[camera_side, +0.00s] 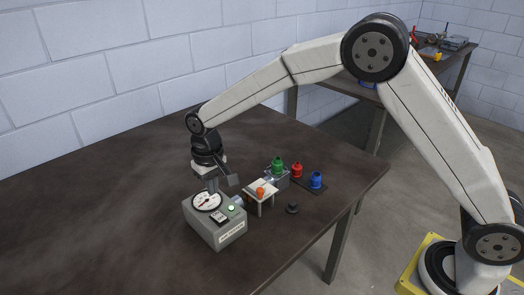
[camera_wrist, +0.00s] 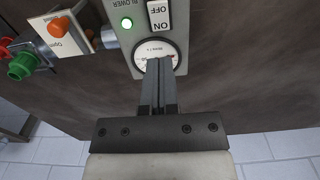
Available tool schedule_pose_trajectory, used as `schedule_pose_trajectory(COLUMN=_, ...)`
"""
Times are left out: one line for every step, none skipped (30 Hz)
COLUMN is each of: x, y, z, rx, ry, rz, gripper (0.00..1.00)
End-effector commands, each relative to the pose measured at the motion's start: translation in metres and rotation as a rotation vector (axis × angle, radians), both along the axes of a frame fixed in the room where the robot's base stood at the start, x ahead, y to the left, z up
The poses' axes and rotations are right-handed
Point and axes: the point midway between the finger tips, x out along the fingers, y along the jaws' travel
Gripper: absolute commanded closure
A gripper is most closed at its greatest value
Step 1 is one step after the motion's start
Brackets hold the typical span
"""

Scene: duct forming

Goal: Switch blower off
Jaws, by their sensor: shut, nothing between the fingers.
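My gripper (camera_side: 211,190) is pointed down over the dial. In the wrist view its fingers (camera_wrist: 157,62) are shut and empty and cover part of the dial (camera_wrist: 142,47), just beside the ON end of the switch. I cannot tell whether the fingertips touch the dial.
A small white stand with an orange knob (camera_side: 261,190) is right of the box, near its outlet (camera_side: 238,200). Green (camera_side: 278,164), red (camera_side: 297,170) and blue (camera_side: 316,180) pieces stand behind it. A small dark piece (camera_side: 292,208) lies nearby. The table's left side is clear.

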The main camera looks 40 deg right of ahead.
Motion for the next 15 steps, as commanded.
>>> schedule_pose_trajectory(x=0.003, y=0.0, z=0.011, rx=0.001, ry=-0.004, rz=0.0, gripper=1.0)
schedule_pose_trajectory(x=0.004, y=0.0, z=0.016, rx=0.001, ry=-0.005, rz=0.0, gripper=1.0)
schedule_pose_trajectory(x=0.005, y=0.0, z=0.022, rx=0.001, ry=-0.003, rz=0.0, gripper=1.0)
schedule_pose_trajectory(x=0.006, y=0.0, z=0.028, rx=0.001, ry=-0.004, rz=0.0, gripper=1.0)
schedule_pose_trajectory(x=0.007, y=0.0, z=0.033, rx=0.001, ry=-0.004, rz=0.0, gripper=1.0)
schedule_pose_trajectory(x=0.008, y=0.0, z=0.039, rx=0.001, ry=-0.004, rz=0.0, gripper=1.0)
schedule_pose_trajectory(x=0.008, y=0.0, z=0.043, rx=0.001, ry=-0.003, rz=0.0, gripper=1.0)
schedule_pose_trajectory(x=0.009, y=0.0, z=0.047, rx=0.001, ry=-0.003, rz=0.0, gripper=1.0)
schedule_pose_trajectory(x=0.01, y=0.0, z=0.052, rx=0.001, ry=-0.003, rz=0.0, gripper=1.0)
schedule_pose_trajectory(x=0.01, y=0.0, z=0.055, rx=0.001, ry=-0.002, rz=0.0, gripper=1.0)
schedule_pose_trajectory(x=0.011, y=0.0, z=0.058, rx=0.001, ry=-0.002, rz=0.0, gripper=1.0)
schedule_pose_trajectory(x=0.012, y=0.0, z=0.062, rx=0.001, ry=-0.003, rz=0.0, gripper=1.0)
schedule_pose_trajectory(x=0.012, y=0.0, z=0.065, rx=0.001, ry=-0.002, rz=0.0, gripper=1.0)
schedule_pose_trajectory(x=0.012, y=0.0, z=0.067, rx=0.001, ry=-0.002, rz=0.0, gripper=1.0)
schedule_pose_trajectory(x=0.013, y=0.0, z=0.069, rx=0.0, ry=-0.001, rz=0.0, gripper=1.0)
